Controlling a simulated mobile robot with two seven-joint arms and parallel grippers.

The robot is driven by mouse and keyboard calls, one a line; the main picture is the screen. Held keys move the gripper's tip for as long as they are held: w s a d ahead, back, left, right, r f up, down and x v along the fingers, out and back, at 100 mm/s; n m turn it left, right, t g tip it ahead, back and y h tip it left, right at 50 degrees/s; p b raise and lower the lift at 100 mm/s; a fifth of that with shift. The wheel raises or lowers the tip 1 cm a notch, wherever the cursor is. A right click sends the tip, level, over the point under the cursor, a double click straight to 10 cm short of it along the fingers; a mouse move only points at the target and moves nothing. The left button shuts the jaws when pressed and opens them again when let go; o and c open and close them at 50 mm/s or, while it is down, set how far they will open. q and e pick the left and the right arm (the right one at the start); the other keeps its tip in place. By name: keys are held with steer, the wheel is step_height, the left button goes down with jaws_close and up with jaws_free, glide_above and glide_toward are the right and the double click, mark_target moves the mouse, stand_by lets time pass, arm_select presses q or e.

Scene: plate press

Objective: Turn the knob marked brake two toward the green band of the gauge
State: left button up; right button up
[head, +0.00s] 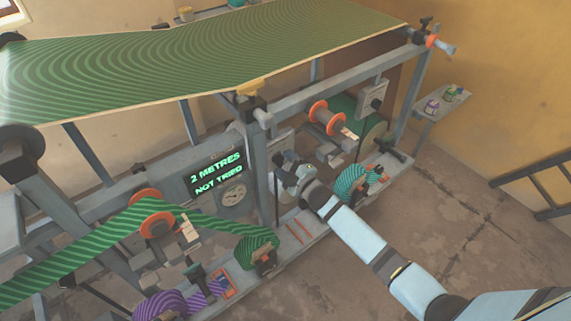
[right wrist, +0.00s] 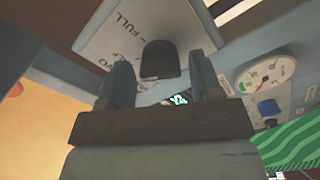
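A dark knob (right wrist: 160,60) sits on a white plate (right wrist: 115,35) in the right wrist view. In the head view my right gripper (head: 287,168) is at the machine's front, right of the display, and hides the knob there. A round gauge (right wrist: 264,75) shows at the right wrist view's right; the gauge in head view (head: 233,194) is small and its bands are unclear. My left gripper is not in view.
A display (head: 216,172) reads "2 METRES NOT TRIED". A blue knob (right wrist: 268,108) is below the gauge. Green striped web (head: 200,50) runs overhead. A teal striped roll (head: 352,183) stands just right of my right forearm. Concrete floor (head: 450,205) is open at the right.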

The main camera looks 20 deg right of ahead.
steer(key=shift+o, duration=0.5)
steer(key=v, duration=1.3)
steer(key=shift+s, duration=0.4)
